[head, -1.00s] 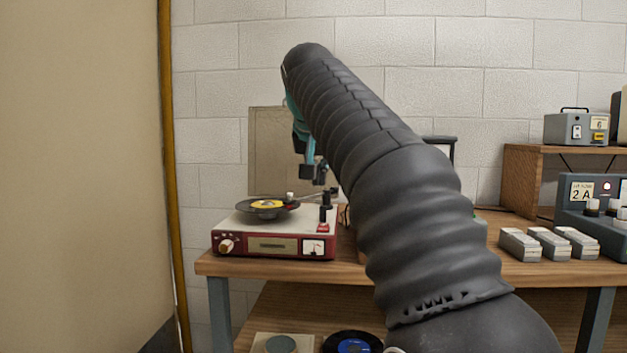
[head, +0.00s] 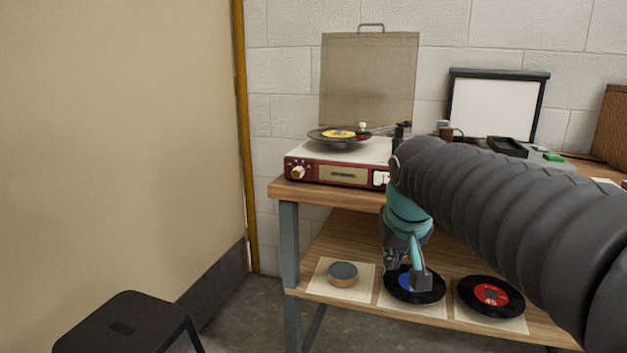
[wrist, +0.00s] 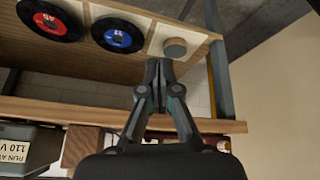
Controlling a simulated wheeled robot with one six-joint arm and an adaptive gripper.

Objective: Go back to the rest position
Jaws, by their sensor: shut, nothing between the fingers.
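My gripper (head: 407,272) shows in the head view in front of the table's lower shelf, pointing down, with teal and dark parts. In the wrist view my gripper (wrist: 159,88) has its fingers together with nothing between them. In the head view it overlaps the blue-label record (head: 428,291); I cannot tell the gap in depth. My dark ribbed arm crosses the right side of the head view and hides part of the table.
A red record player (head: 333,172) with a raised lid holds a yellow-label record (head: 338,134). The lower shelf bears a round tin (head: 342,273) and a red-label record (head: 491,296). A black stool (head: 124,324) stands at lower left. Floor between stool and table is clear.

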